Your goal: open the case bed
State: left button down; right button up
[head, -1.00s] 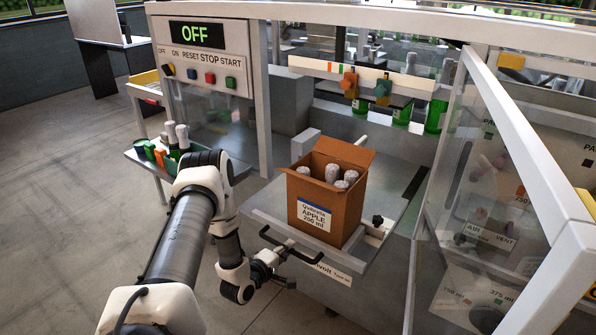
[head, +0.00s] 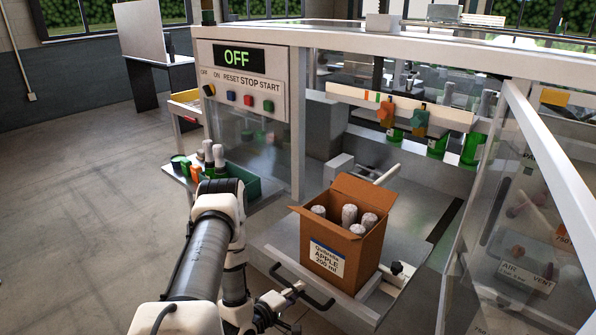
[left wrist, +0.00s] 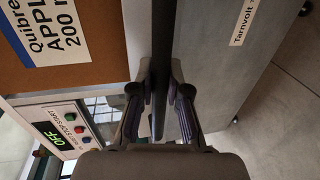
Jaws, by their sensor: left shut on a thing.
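The case bed (head: 278,245) is a grey metal tray at the front of the machine, with a dark bar handle (head: 318,300) along its front. My right gripper is not in view.
The control panel (head: 242,80) reads OFF. A glass door (head: 520,220) with a white frame stands at the right. A side shelf with a green bin (head: 243,185) and bottles is at the left. Bare floor (head: 90,220) lies left of my arm.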

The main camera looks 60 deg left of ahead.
pick_arm(q)
jog(key=c, duration=1.1)
grip_release()
jog(key=shift+c, duration=0.2)
jog(key=v, duration=1.2)
